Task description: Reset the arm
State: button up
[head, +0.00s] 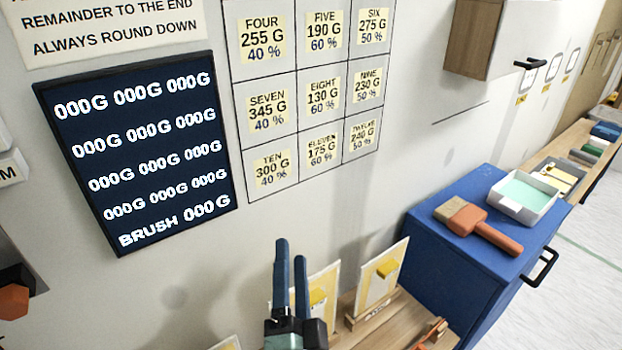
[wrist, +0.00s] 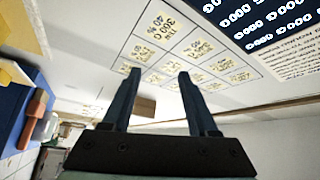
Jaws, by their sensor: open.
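My gripper (head: 291,268) points upward at the bottom middle of the head view, in front of the wall. Its two dark blue fingers stand apart with nothing between them. In the wrist view my gripper (wrist: 158,75) is also open and empty, and the wall chart (wrist: 170,45) shows upside down beyond the fingertips. No object touches the fingers in either view.
A dark display board (head: 140,150) and a chart of weights (head: 305,90) are on the wall. A blue cabinet (head: 440,265) at right bears a brush (head: 480,226) and a white tray (head: 524,214). Cards (head: 381,278) stand on a wooden surface beside my gripper. A wall cupboard (head: 490,40) hangs above.

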notch_tip(320, 180, up, 28)
jog(key=n+t+y+p, duration=0.2)
jog(key=n+t+p, duration=0.15)
jog(key=n, duration=0.45)
jog(key=s+d+r+n+t+h, duration=0.1)
jog(key=s+r+n, duration=0.1)
jog(key=s+r, duration=0.3)
jog(key=s+d+r+n+t+h+p, duration=0.1)
jog(key=s+r, duration=0.4)
jog(key=r, duration=0.7)
jog(key=shift+d+r+n+t+h, duration=0.4)
jog(key=shift+n+t+h, duration=0.15)
jog(key=shift+n, duration=0.15)
jog(key=shift+c, duration=0.7)
jog(key=shift+a+y, duration=0.15)
jog(key=shift+y, duration=0.1)
